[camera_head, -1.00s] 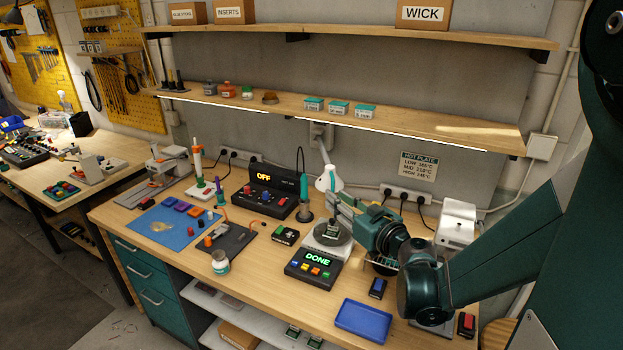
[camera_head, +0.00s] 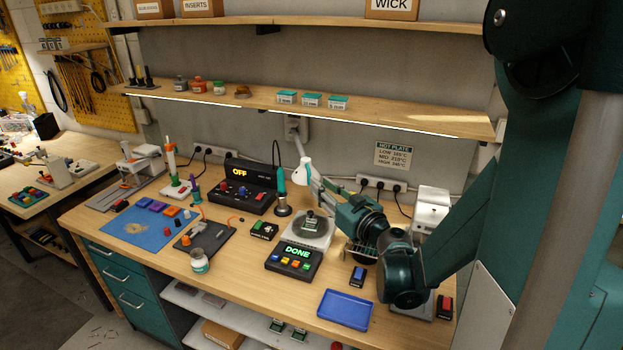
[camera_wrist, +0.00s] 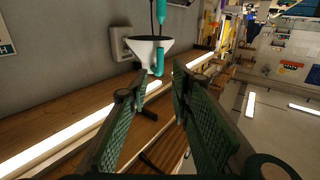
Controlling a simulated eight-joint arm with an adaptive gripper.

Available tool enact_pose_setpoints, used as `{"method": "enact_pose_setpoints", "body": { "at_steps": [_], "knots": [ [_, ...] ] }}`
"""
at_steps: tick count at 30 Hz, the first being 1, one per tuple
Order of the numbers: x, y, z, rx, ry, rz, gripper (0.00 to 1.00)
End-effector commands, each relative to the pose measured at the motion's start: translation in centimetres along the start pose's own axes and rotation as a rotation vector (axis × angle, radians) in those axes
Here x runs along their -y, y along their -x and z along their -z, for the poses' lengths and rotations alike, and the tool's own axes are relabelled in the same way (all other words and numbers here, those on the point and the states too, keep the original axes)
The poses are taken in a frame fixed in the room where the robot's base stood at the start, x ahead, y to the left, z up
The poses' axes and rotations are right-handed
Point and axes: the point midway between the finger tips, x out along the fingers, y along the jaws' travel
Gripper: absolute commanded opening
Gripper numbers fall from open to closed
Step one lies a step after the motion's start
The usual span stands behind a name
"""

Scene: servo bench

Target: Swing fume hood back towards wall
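The fume hood is a small white cone (camera_head: 303,170) on a jointed arm fixed to the wall, at the back middle of the bench in the head view. In the wrist view the white cone (camera_wrist: 150,46) shows just beyond the fingertips, with a teal iron handle near it. My gripper (camera_head: 317,183) is beside the hood on its right in the head view, above the back of the hot plate. In the wrist view my gripper (camera_wrist: 160,82) is open, with nothing between its two green fingers. Whether a fingertip touches the hood I cannot tell.
A hot plate (camera_head: 322,240) with a lit DONE display stands below my gripper. A soldering iron (camera_head: 282,190) stands upright left of the hood. A blue tray (camera_head: 345,310) lies at the front. The shelf (camera_head: 400,118) hangs above. A small white machine (camera_head: 431,209) stands at right.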

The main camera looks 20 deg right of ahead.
Motion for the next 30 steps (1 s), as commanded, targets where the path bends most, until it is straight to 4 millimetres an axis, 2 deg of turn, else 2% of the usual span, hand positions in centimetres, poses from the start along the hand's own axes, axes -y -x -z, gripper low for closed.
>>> {"method": "enact_pose_setpoints", "body": {
  "at_steps": [15, 21, 29, 30],
  "knots": [
    [0.0, -5.7, 0.0, 0.000, 0.000, 0.001, 0.22],
    [0.0, -6.6, 0.0, 0.000, 0.000, 0.000, 0.22],
    [0.0, -6.7, 0.0, 0.000, 0.000, -0.001, 0.22],
    [0.0, -6.7, 0.0, 0.000, 0.000, -0.001, 0.20]
  ]
}}
